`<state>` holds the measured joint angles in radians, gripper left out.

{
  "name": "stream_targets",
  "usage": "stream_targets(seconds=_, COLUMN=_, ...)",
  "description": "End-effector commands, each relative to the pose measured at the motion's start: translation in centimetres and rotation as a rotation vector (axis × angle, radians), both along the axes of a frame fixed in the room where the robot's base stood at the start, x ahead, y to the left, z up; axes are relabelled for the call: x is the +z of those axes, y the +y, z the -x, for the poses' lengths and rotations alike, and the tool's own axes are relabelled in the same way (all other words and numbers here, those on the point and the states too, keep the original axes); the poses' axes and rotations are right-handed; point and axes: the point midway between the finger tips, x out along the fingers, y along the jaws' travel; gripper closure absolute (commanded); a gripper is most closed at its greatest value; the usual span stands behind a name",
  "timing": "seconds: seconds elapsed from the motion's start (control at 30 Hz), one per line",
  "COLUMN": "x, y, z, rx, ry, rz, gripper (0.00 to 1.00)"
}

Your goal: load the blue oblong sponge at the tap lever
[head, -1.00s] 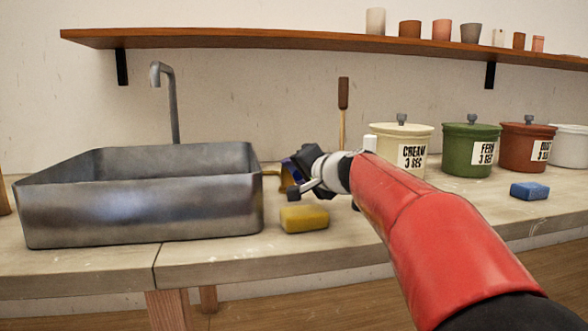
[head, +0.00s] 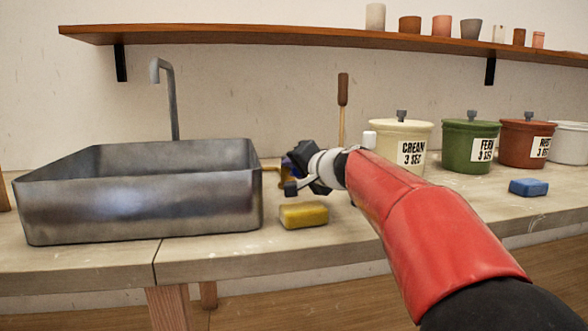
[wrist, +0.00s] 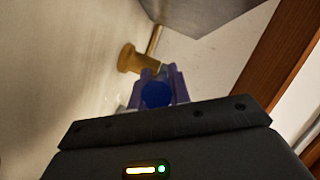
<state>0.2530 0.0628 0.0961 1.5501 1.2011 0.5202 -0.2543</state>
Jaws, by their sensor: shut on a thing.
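My gripper (head: 288,172) is at the right end of the sink, above the counter, mostly hidden behind its own wrist in the head view. In the wrist view its purple fingers (wrist: 174,82) are shut on a dark blue rounded thing (wrist: 156,94), which looks like the blue oblong sponge seen end on. Only a small blue patch shows in the head view. The brass tap lever (wrist: 130,59) is just beyond the fingertips in the wrist view. Part of it shows beside the sink in the head view (head: 270,169). I cannot tell whether the sponge touches it.
A yellow sponge (head: 304,215) lies on the counter below my gripper. A blue block (head: 528,187) lies farther right. The metal sink (head: 140,205) is at left. Cream (head: 385,150), green (head: 457,155) and red-brown (head: 515,150) pots stand at right, under a shelf (head: 300,40).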

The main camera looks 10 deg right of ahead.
Motion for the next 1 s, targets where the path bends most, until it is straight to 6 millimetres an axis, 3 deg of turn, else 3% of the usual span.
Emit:
stream_targets(seconds=0.4, x=-0.1, y=-1.8, z=-0.3, rx=0.203, ry=-0.001, rz=-0.002, gripper=1.00)
stream_targets(seconds=0.77, x=0.0, y=-1.8, z=-0.2, rx=0.225, ry=-0.001, rz=0.001, gripper=1.00)
stream_targets(seconds=0.8, x=0.0, y=-1.8, z=-0.2, rx=0.225, ry=-0.001, rz=0.001, gripper=0.79)
stream_targets(seconds=0.93, x=0.0, y=-1.8, z=-0.2, rx=0.224, ry=-0.001, rz=0.000, gripper=0.61)
stream_targets(seconds=1.0, x=0.0, y=-1.8, z=-0.2, rx=0.225, ry=0.000, rz=0.000, gripper=0.59)
